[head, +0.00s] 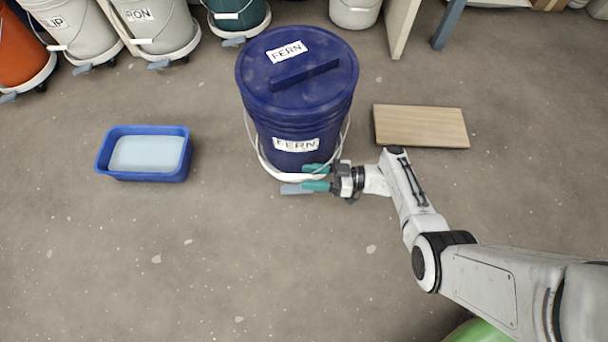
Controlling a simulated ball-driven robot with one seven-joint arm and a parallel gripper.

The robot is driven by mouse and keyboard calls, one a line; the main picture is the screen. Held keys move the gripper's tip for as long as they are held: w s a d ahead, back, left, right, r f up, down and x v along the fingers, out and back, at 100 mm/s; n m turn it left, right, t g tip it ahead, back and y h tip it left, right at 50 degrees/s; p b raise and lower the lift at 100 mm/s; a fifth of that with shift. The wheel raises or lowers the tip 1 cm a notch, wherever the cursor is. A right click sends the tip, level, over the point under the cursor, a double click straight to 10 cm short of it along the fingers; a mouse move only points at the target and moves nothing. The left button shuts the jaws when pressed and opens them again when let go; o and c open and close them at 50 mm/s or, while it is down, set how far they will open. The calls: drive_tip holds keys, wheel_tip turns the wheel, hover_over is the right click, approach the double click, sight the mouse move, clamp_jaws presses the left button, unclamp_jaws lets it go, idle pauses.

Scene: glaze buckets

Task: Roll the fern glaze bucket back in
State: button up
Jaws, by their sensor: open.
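The fern glaze bucket (298,115) is dark blue, lidded and upright in the middle of the floor, with FERN labels on lid and side. A bar-shaped grip crosses its lid, and a pale wire handle hangs down around its side. It stands on a white wheeled base (268,165), mostly hidden beneath it. A grey pedal (292,189) sticks out at the base's front. My gripper (312,177) is open at the front right of the base, its teal fingers close to the rim and pedal. I cannot tell whether they touch.
Floor shows between the green and white ones. A blue tub (104,157) lies left, a wooden board (420,126) right. The front floor is clear.

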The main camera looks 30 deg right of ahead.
drive_tip(key=shift+x, duration=1.3)
drive_tip(key=shift+c, duration=0.3)
clamp_jaws()
